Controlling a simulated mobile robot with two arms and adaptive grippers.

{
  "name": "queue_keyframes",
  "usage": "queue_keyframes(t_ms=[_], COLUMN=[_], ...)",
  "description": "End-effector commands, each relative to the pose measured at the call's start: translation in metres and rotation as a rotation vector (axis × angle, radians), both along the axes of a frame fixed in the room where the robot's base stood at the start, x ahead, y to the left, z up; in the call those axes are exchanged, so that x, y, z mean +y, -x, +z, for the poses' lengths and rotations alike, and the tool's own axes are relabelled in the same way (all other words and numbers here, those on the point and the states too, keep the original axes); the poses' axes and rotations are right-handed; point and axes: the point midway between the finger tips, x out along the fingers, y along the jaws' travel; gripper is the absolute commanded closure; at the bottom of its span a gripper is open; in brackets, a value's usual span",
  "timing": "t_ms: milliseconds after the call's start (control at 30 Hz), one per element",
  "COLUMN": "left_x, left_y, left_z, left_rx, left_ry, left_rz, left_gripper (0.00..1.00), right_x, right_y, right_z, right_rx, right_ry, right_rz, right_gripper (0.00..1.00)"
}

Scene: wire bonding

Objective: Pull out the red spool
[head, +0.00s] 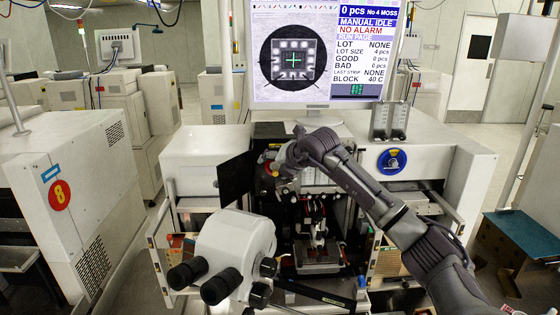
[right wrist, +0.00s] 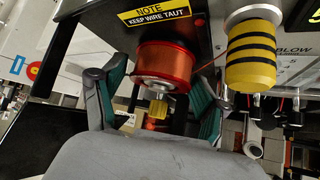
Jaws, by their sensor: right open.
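The red spool (right wrist: 165,63) sits on its shaft under a black machine plate in the right wrist view, with a silver hub and a small yellow knob (right wrist: 160,108) towards the camera. My right gripper (right wrist: 158,85) is open, with its green-padded fingers on either side of the spool and hub. Gaps show between the fingers and the spool, and nothing is held. In the head view the right gripper (head: 277,163) is at the bonder's upper left, beside the black panel, and largely hides the spool. My left gripper is not in view.
A yellow-and-black striped cylinder (right wrist: 252,62) hangs close to the right finger. A yellow "keep wire taut" label (right wrist: 154,15) is above the spool. The black panel (head: 236,172) stands left of the gripper. The microscope (head: 233,245) and monitor (head: 317,52) are nearby.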

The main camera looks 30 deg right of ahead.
Motion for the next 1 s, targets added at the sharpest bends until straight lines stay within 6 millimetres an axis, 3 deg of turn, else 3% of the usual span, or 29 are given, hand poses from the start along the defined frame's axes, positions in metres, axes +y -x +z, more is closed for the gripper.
queue_keyframes(t_ms=[267,533,1000], left_x=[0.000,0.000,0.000], left_y=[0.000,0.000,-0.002], left_z=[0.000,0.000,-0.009], left_rx=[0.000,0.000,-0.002], left_ry=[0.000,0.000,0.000], left_rz=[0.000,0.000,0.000], left_gripper=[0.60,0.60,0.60], right_x=[0.000,0.000,0.007], right_y=[-0.001,-0.001,0.011], right_z=[-0.001,-0.001,-0.002], right_rx=[0.001,0.001,0.000], right_ry=[0.000,0.000,0.001], right_rz=[-0.001,-0.001,0.001], right_gripper=[0.28,0.73,0.74])
